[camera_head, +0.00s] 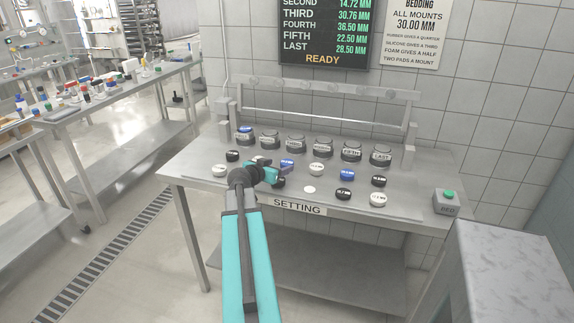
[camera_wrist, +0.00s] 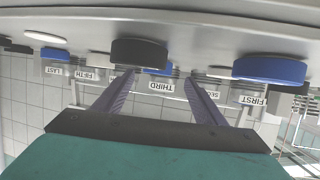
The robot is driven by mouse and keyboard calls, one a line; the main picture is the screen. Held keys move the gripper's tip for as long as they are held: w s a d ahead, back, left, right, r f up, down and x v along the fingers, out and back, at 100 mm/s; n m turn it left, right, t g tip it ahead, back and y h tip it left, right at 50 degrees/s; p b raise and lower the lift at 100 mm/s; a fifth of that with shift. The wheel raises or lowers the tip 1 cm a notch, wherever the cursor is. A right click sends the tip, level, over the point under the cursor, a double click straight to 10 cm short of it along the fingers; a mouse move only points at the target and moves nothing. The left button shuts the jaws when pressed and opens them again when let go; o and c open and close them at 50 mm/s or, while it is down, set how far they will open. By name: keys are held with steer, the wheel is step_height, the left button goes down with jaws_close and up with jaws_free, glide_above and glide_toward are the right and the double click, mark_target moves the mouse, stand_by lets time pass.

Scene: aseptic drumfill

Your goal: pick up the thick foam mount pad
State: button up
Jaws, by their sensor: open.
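Several round pads lie on the bench; which is the thick foam mount pad I cannot tell for certain. White pads lie at the left (camera_head: 219,170), the middle (camera_head: 316,168) and the front right (camera_head: 378,199); a thinner-looking white pad (camera_head: 309,189) lies nearer the front. My gripper (camera_head: 284,169) is low over the left-middle of the bench, beside a blue pad and a black pad (camera_head: 279,183). In the upside-down wrist view, my gripper (camera_wrist: 159,78) is open, with a black pad (camera_wrist: 138,54) near its tips and nothing held. A blue pad (camera_wrist: 270,70) shows to the side.
A row of labelled mounts (camera_head: 323,146) stands along the back of the setting bench (camera_head: 240,190), below a rail. More black and blue pads lie around, including one blue pad (camera_head: 347,175). A green-button box (camera_head: 448,198) sits at the right end.

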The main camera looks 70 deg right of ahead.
mark_target(285, 164)
steer(key=p+x, duration=0.1)
steer(key=x, duration=0.2)
steer(key=shift+s+d+r+p, duration=0.1)
steer(key=shift+s+d+p, duration=0.1)
steer(key=shift+s+p, duration=0.1)
steer(key=shift+x, duration=0.85)
steer(key=shift+a, duration=0.1)
steer(key=c, duration=1.1)
